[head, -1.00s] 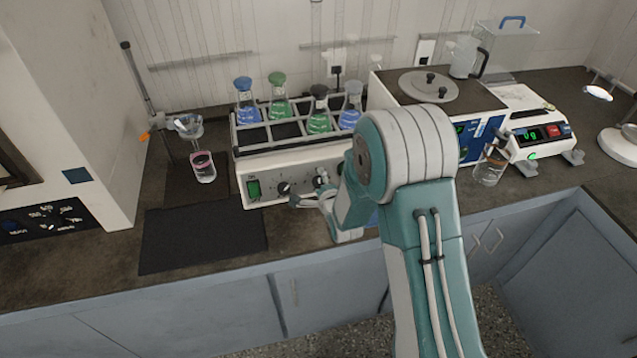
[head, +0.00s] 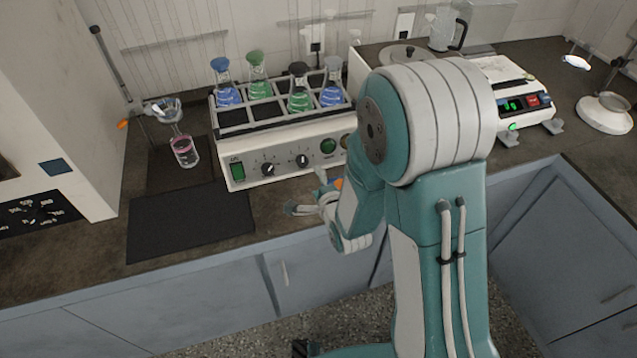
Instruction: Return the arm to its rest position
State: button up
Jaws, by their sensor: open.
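My arm (head: 440,215) rises from the bottom of the head view, bends at a large elbow, and its forearm folds back down on the left side. My gripper (head: 297,208) is over the front edge of the bench, in front of the shaker. It is small in the picture and points left. It is open, with nothing seen between its fingers. The white shaker (head: 285,150) with knobs and a green switch stands behind it, with a rack of blue and green flasks (head: 299,100) on top.
A dark mat (head: 190,222) lies on the bench left of my gripper. A glass beaker (head: 185,152) stands under a funnel (head: 165,110) farther back. A balance (head: 515,100) stands at the right, partly behind my elbow. Blue cabinets (head: 200,310) front the bench.

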jog(key=shift+s+d+r, duration=0.1)
jog(key=shift+s+r, duration=0.05)
jog(key=shift+s, duration=0.2)
